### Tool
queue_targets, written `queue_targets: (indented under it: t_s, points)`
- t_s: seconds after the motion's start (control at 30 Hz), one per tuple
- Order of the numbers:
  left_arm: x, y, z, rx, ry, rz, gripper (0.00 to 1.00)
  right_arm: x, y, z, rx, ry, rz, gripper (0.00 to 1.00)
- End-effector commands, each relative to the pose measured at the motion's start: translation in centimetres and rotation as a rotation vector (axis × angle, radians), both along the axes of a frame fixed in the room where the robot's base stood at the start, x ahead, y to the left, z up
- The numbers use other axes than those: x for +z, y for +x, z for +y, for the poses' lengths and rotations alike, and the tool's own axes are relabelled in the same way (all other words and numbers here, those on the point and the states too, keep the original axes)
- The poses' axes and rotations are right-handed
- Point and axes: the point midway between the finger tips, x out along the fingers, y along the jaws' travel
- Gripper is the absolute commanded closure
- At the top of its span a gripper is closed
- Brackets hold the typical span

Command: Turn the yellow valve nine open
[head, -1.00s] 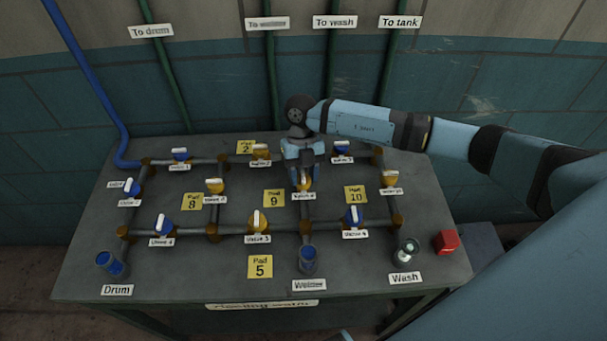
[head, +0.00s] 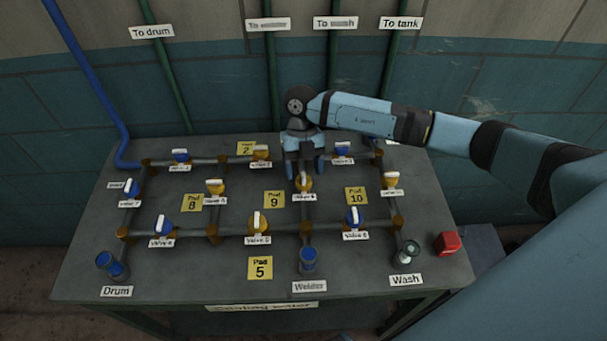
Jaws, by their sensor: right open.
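The yellow valve (head: 305,185) beside the yellow "Pad 9" card has a pale handle on top. It sits on the middle pipe that runs front to back on the grey bench. Its handle appears roughly in line with that pipe, but the gripper partly hides it. The small label in front of it is too blurred to read. My right gripper (head: 305,172) points down just behind and above this valve. Its two blue fingers are apart, with the handle showing between and in front of them. I cannot tell whether they touch it. My left gripper is not in view.
Several other blue and yellow valves stand close by on the pipes, including a blue valve (head: 343,149) right of the gripper. A red block (head: 447,242) is at the bench's right edge.

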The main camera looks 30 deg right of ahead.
Motion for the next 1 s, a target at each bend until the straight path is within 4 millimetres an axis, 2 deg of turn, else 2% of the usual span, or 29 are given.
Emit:
queue_targets:
  t_s: [0.3,0.5,0.7,1.0]
  points:
    - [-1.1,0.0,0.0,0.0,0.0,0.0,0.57,6.7,2.7,-1.2,0.0,0.0,-0.004,0.32]
    - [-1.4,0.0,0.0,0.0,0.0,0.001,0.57,9.6,3.8,-1.6,0.0,0.001,-0.002,0.32]
    - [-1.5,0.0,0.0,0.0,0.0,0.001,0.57,10.7,4.1,-1.8,0.001,0.0,0.0,0.32]
    - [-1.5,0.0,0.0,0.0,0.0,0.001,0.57,10.8,4.1,-1.8,0.001,0.0,0.0,0.32]
